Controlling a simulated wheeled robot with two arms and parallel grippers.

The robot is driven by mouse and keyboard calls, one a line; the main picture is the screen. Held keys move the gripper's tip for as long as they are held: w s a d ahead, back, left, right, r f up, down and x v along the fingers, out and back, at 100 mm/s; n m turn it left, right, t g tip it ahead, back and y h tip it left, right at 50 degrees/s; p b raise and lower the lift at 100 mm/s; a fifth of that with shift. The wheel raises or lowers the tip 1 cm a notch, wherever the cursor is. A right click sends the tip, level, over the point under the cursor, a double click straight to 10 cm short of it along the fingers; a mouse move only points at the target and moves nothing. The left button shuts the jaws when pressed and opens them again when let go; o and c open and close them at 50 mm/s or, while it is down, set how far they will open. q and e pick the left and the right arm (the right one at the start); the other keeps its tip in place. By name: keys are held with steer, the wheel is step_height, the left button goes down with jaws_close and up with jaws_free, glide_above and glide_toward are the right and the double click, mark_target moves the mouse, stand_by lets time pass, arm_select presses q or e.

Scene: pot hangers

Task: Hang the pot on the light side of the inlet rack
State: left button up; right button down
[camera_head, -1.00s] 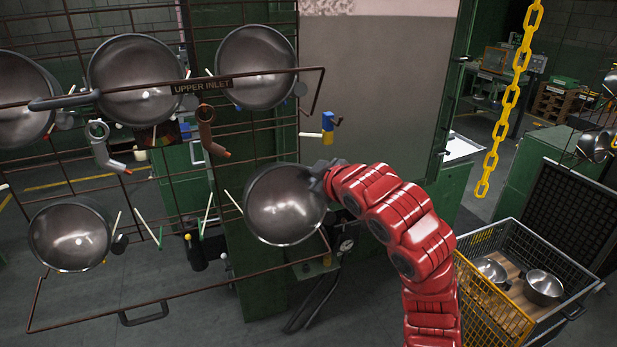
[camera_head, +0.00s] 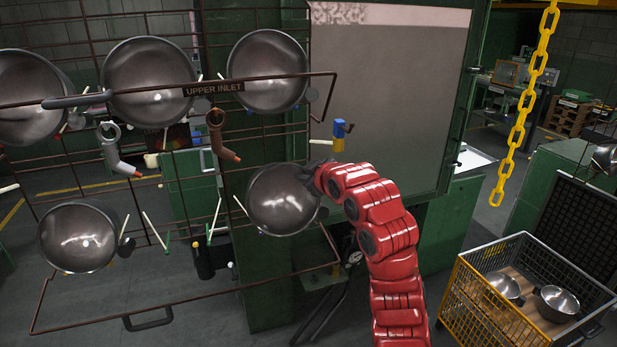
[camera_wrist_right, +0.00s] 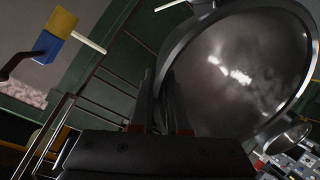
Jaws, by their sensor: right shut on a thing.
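A round metal pot (camera_head: 283,203) is held by its rim side in my right gripper (camera_head: 314,180), in front of the lower right part of the wire rack marked "UPPER INLET" (camera_head: 214,89). The pot faces the head camera, close to a white peg; I cannot tell whether it touches the rack. In the right wrist view my gripper (camera_wrist_right: 165,112) is shut at the edge of the pot (camera_wrist_right: 245,75). Its fingertips are partly hidden in the head view. My left gripper is not in view.
Pots hang on the rack at upper left (camera_head: 28,95), upper middle (camera_head: 150,80), upper right (camera_head: 268,70) and lower left (camera_head: 77,238). Thin pegs stick out between them. A wire crate (camera_head: 480,318) with two pots stands at lower right. A yellow chain (camera_head: 526,95) hangs nearby.

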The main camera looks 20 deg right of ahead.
steer(key=shift+x, duration=0.9)
steer(key=w+f+b, duration=0.2)
steer(key=w+f, duration=0.2)
steer(key=w, duration=0.2)
steer(key=shift+f, duration=0.15)
steer(key=c, duration=0.8)
jaws_free()
steer(key=shift+s, duration=0.15)
steer(key=shift+f, duration=0.1)
steer(key=shift+b, duration=0.3)
